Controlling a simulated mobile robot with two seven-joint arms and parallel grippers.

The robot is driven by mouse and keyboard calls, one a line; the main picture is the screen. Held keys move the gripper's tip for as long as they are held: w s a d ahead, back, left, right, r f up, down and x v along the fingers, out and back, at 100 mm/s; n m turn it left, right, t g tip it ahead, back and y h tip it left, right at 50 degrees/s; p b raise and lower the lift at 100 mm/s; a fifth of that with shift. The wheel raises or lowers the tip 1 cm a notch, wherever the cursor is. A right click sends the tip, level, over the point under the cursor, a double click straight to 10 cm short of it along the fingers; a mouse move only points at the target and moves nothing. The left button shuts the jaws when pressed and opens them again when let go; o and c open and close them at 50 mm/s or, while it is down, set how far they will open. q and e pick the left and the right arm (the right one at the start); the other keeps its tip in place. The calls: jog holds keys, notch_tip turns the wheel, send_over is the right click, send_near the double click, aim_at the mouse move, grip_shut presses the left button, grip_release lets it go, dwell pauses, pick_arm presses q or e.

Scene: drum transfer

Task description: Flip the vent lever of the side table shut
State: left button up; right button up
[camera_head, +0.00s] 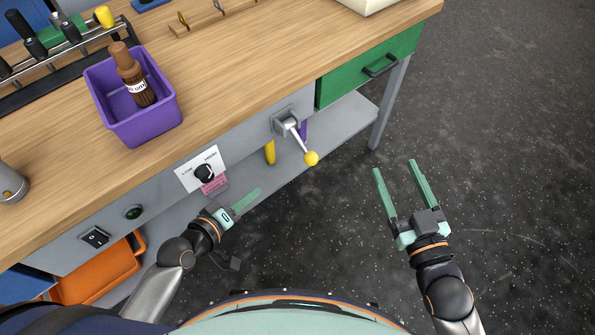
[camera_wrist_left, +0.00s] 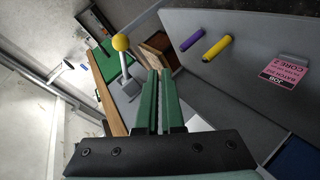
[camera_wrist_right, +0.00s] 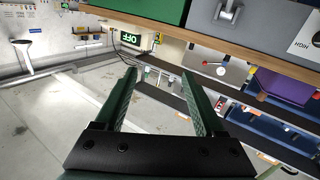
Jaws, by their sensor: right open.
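A grey lever with a yellow ball knob (camera_head: 311,158) is mounted on a bracket on the front panel of the wooden-topped table. It points outward, down and to the right. In the left wrist view the yellow knob (camera_wrist_left: 121,43) shows up and left of the fingertips, apart from them. My left gripper (camera_head: 247,201) is shut and empty, in front of the table, left of and below the lever. My right gripper (camera_head: 394,167) is open and empty over the floor, right of the lever. The lever's inner mount is partly hidden.
A dial (camera_head: 204,173) with a pink tag sits left of the lever, with a rocker switch (camera_head: 95,237) further left. A green drawer (camera_head: 371,66) with a black handle is to the right. A purple bin (camera_head: 140,122) holding a brown bottle stands on the tabletop. The floor at right is clear.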

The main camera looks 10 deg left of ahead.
aim_at(302, 144)
pick_arm(q)
jog(key=w+f+n+b, duration=0.1)
jog(key=b, duration=0.1)
jog(key=w+f+n+t+h+b, duration=0.1)
jog(key=w+n+b, duration=0.1)
jog(key=b, duration=0.1)
jog(key=w+d+f+n+h+b, duration=0.1)
jog(key=b, duration=0.1)
jog(key=shift+w+f+b, duration=0.2)
jog(key=shift+w+b, duration=0.05)
jog(key=shift+b, duration=0.15)
grip_shut()
jog(key=w+n+b, duration=0.1)
jog(key=b, duration=0.1)
jog(key=w+n+t+h+b, duration=0.1)
jog(key=n+b, duration=0.1)
jog(key=b, duration=0.1)
jog(key=w+n+h+b, duration=0.1)
jog(key=n+b, duration=0.1)
jog(key=shift+w+d+t, duration=0.15)
jog(key=shift+d+t, duration=0.15)
pick_arm(e)
jog(key=s+a+r+n+t+y, duration=0.2)
jog(key=s+r+n+t+y, duration=0.3)
jog(key=y, duration=0.5)
notch_tip(302, 144, up, 3)
jog(key=shift+s+a+f+n, duration=0.2)
jog(key=shift+s+a+n, duration=0.1)
jog(key=shift+s+n, duration=0.85)
